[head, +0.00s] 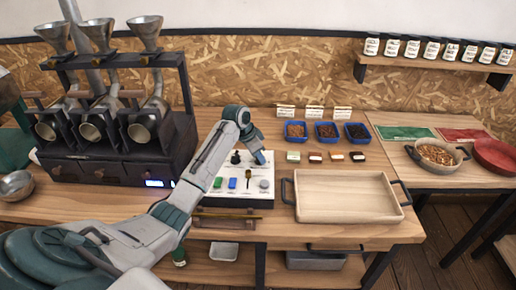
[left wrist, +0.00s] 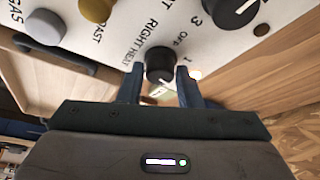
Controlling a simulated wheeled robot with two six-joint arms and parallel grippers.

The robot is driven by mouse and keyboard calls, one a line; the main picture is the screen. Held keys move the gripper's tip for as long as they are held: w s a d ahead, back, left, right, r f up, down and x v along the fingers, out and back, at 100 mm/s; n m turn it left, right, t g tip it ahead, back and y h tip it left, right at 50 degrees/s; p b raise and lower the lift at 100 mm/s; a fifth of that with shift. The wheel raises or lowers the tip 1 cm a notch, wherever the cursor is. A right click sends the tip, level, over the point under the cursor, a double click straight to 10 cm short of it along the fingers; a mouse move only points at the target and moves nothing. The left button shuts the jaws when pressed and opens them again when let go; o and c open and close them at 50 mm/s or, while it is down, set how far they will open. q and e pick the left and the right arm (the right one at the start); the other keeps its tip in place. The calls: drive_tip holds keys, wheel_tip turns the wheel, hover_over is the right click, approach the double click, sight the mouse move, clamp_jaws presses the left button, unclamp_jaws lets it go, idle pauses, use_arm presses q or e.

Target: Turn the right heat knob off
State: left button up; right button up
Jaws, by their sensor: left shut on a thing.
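The control panel (head: 225,197) is a white box on the wooden bench. My left gripper (head: 258,158) is at its back right corner and hides the right heat knob in the head view. In the left wrist view the black right heat knob (left wrist: 160,65) sits between the two fingers of my left gripper (left wrist: 160,85), which are shut on it. The words RIGHT HEAT and OFF are printed beside it. I cannot tell its setting for sure. The other black knob (left wrist: 232,10) is apart from the fingers. My right gripper is not in view.
A yellow lever (left wrist: 95,10) and a grey button (left wrist: 45,27) are close by on the panel. A wooden tray (head: 345,197) stands right of the panel, blue bins (head: 327,132) behind. The dark roaster (head: 120,150) is on the left.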

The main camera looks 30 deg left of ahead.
use_arm(q)
drive_tip(key=n+y+p, duration=0.1)
drive_tip(key=n+p, duration=0.2)
drive_tip(key=n+y+p, duration=0.1)
drive_tip(key=n+p, duration=0.2)
drive_tip(key=p, duration=0.1)
drive_tip(key=n+y+p, duration=0.1)
drive_tip(key=n+p, duration=0.2)
drive_tip(key=p, duration=0.1)
drive_tip(key=shift+d+r, duration=0.3)
drive_tip(key=shift+d, duration=0.05)
drive_tip(key=shift+n+y+p, duration=0.6)
drive_tip(key=shift+n+p, duration=0.4)
drive_tip(key=n+p, duration=0.1)
drive_tip(key=n, duration=0.1)
drive_tip(key=shift+w+d+f+n+y, duration=0.1)
drive_tip(key=shift+n+y, duration=0.3)
drive_tip(key=shift+n+g+y+p, duration=0.3)
drive_tip(key=shift+n+p, duration=0.15)
drive_tip(key=shift+n, duration=0.45)
drive_tip(key=shift+w+f+n+g+y, duration=0.1)
drive_tip(key=shift+n+g+y, duration=0.25)
drive_tip(key=shift+n, duration=0.85)
drive_tip(key=shift+n+g, duration=0.65)
drive_tip(key=shift+n, duration=0.95)
drive_tip(key=o, duration=1)
drive_tip(key=shift+f, duration=0.1)
drive_tip(key=shift+c, duration=0.2)
